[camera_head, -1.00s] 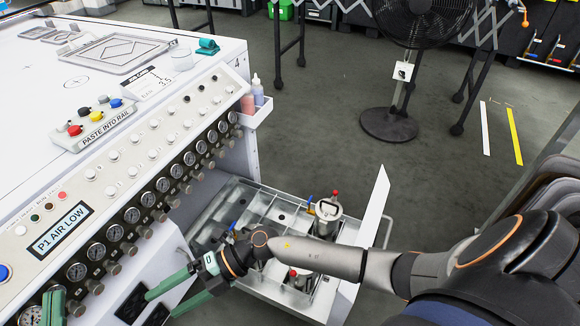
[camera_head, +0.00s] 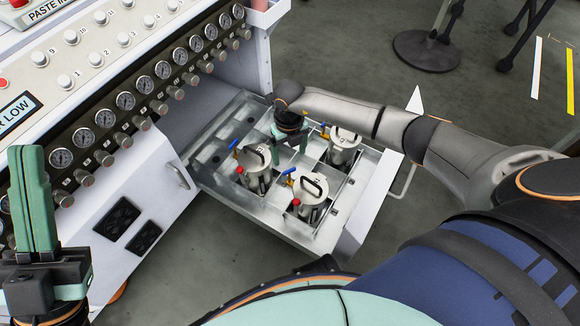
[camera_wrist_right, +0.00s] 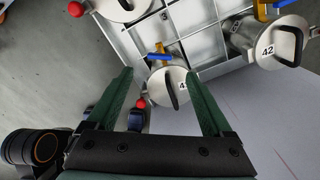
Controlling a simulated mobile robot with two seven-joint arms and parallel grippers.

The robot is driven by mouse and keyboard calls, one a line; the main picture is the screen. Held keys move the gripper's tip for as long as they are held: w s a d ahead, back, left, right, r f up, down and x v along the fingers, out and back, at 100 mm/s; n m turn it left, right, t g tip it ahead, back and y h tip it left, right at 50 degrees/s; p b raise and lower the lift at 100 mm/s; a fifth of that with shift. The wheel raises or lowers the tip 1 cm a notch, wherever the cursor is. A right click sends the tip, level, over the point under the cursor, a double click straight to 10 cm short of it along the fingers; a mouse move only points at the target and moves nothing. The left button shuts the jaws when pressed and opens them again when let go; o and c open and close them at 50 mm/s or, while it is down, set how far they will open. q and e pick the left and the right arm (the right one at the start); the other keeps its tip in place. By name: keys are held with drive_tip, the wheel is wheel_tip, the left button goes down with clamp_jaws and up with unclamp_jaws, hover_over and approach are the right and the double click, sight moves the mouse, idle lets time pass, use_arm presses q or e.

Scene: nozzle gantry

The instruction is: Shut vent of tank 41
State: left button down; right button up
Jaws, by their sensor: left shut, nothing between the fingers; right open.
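Several-compartment metal drawer (camera_head: 215,178) holds three silver lidded tanks: a left one (camera_head: 256,181), a front one (camera_head: 309,212) and a back right one (camera_head: 343,153). They carry black lid handles, red knobs and blue levers. My right gripper (camera_head: 290,139) is open above the drawer, among the tanks. In the right wrist view, its fingers (camera_wrist_right: 160,80) stand either side of a tank (camera_wrist_right: 160,80) whose label begins with 4; the rest is hidden. A red knob (camera_wrist_right: 141,103) shows beside it. Tank 42 (camera_wrist_right: 262,33) is to its right. My left gripper (camera_head: 33,200) is shut and empty.
The white cabinet with its gauge row (camera_head: 125,101) stands left of and behind the drawer. A white upright panel (camera_head: 415,105) and a drawer handle (camera_head: 404,180) are at the drawer's right.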

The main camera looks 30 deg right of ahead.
sight(289, 170)
wheel_tip(289, 170, down, 8)
drive_tip(key=b, duration=0.3)
drive_tip(key=shift+r, duration=0.2)
use_arm(q)
drive_tip(key=f, duration=0.4)
drive_tip(key=shift+w+d, duration=0.1)
drive_tip(key=shift+d, duration=0.15)
use_arm(e)
drive_tip(key=shift+c, duration=0.3)
clamp_jaws()
drive_tip(key=shift+r+n, duration=0.1)
drive_tip(key=shift+n, duration=0.9)
drive_tip(key=n, duration=0.3)
drive_tip(key=shift+o, duration=0.3)
unclamp_jaws()
